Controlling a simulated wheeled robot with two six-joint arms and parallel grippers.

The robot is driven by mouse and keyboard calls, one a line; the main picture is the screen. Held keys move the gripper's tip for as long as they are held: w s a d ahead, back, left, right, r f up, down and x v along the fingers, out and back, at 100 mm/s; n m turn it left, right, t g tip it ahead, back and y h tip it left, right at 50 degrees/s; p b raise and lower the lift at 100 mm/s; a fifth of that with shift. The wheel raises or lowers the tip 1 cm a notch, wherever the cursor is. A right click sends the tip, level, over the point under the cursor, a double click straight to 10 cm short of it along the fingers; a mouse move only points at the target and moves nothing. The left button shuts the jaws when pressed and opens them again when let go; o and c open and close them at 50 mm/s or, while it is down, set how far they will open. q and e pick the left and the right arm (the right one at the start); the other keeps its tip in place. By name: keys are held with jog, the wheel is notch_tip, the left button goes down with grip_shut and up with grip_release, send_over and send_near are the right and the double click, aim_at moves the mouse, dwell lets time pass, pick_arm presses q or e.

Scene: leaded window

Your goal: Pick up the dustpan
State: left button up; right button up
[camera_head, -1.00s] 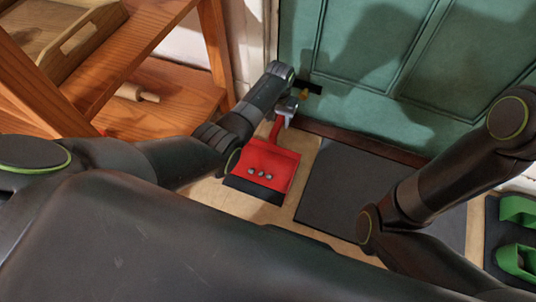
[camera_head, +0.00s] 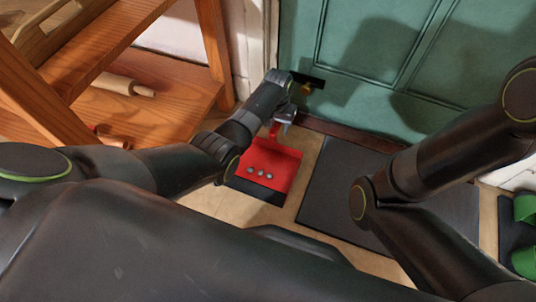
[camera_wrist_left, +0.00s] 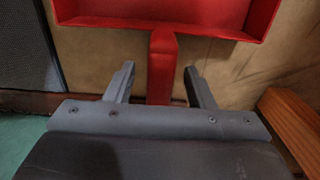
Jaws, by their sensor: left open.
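The red dustpan (camera_head: 268,167) lies on the floor in front of the green door, its dark front edge toward me and several small grey round pieces on its pan. Its handle points toward the door. My left gripper (camera_head: 284,117) is at the handle. In the left wrist view the red handle (camera_wrist_left: 161,70) runs between the two open fingers of the left gripper (camera_wrist_left: 160,82), with a gap on each side. The pan (camera_wrist_left: 160,12) shows at the top of that view. The right gripper is out of view; only my right arm shows.
A dark doormat (camera_head: 345,190) lies right of the dustpan. The green door (camera_head: 390,60) stands behind. A wooden shelf (camera_head: 150,95) with a rolling pin (camera_head: 122,84) is at the left. Green shoes (camera_head: 525,230) sit on a dark mat at the right edge.

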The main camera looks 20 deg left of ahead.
pick_arm(q)
notch_tip(320, 180, down, 2)
jog(key=shift+f+b, duration=0.2)
jog(key=shift+b, duration=0.5)
jog(key=shift+r, duration=0.1)
jog(key=shift+c, duration=0.6)
grip_shut()
jog(key=shift+r, duration=0.1)
